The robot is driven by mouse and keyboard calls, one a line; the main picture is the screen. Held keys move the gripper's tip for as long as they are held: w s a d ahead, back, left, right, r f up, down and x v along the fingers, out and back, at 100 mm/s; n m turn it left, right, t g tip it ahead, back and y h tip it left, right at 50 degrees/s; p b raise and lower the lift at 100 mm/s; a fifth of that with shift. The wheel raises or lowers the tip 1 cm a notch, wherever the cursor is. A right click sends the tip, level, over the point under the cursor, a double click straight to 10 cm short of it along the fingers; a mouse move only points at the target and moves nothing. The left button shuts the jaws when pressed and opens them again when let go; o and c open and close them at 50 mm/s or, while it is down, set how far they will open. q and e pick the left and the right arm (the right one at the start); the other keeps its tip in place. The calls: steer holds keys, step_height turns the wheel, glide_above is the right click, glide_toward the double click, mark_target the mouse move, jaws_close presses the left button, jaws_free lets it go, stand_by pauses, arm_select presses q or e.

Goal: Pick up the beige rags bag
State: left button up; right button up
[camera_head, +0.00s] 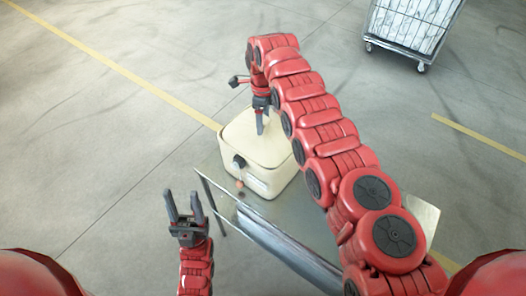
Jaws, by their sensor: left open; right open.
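The beige rags bag (257,166) sits on a metal table (214,178) near the middle of the head view. It is boxy with rounded corners and has a dark round part on its front left side. My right gripper (261,128) points down at the bag's top from above, with its fingers seen edge-on. I cannot tell whether the fingertips touch the bag. My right arm hides part of the bag's right side. My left gripper (182,194) is open and empty, left of the bag and the table's left edge, its fingers pointing up the picture.
A wheeled cart (411,25) with a pale marbled load stands at the top right. The grey floor (90,130) with yellow lines is clear at the left. The table's long metal front edge (285,240) runs below the bag.

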steer(key=shift+f, duration=0.25)
jaws_close()
stand_by(1.3)
